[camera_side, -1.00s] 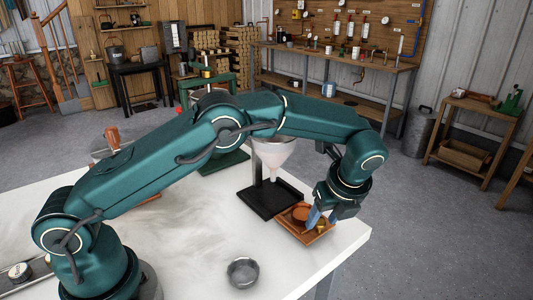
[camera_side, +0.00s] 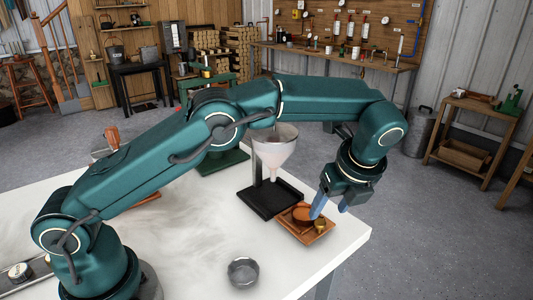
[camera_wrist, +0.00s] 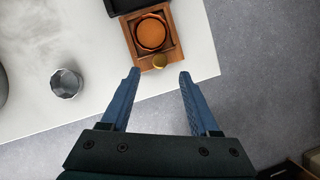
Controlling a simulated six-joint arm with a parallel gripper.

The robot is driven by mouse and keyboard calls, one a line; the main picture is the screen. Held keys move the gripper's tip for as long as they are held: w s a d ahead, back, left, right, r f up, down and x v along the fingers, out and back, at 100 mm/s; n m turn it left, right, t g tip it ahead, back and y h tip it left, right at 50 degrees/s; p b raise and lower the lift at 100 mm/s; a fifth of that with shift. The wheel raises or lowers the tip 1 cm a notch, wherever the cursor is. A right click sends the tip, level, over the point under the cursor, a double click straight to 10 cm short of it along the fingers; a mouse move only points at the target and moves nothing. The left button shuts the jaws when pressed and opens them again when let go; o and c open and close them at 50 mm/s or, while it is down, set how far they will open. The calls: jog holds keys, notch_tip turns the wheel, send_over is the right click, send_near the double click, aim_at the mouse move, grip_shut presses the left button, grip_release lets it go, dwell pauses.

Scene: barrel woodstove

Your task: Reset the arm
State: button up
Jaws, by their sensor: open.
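My gripper (camera_side: 332,207) is open, with two blue fingers apart and nothing between them. It is above the table's right corner, over and just beside a wooden tray (camera_side: 292,234). In the wrist view my gripper (camera_wrist: 158,74) points toward the tray (camera_wrist: 172,52), and the fingertips lie just short of it. The tray holds a round orange-brown piece (camera_wrist: 151,33) and a small brass piece (camera_wrist: 159,61). One finger partly covers the tray's contents in the side view.
A white funnel (camera_side: 273,148) stands over a black base (camera_side: 268,200) behind the tray. A grey metal cup (camera_side: 243,271) sits at the table's front. The white table (camera_side: 190,250) is clear around the cup. Its right edge is close to the tray.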

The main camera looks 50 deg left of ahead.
jog(key=s+a+r+n+t+h, duration=0.1)
jog(key=s+a+r+n, duration=0.25)
jog(key=r, duration=0.45)
jog(key=s+a+r+n+t+h, duration=0.1)
jog(key=s+a+r+n, duration=0.25)
jog(key=r, duration=0.35)
jog(key=s+f+n+t+h, duration=0.1)
jog(key=s+f+n, duration=0.2)
jog(key=s+n, duration=0.4)
jog(key=s+f+n+h, duration=0.1)
jog(key=s+f+n, duration=0.3)
jog(key=s+n, duration=0.3)
jog(key=shift+s+a+f+n+t, duration=0.2)
jog(key=shift+s+n+t, duration=0.15)
jog(key=shift+n, duration=0.35)
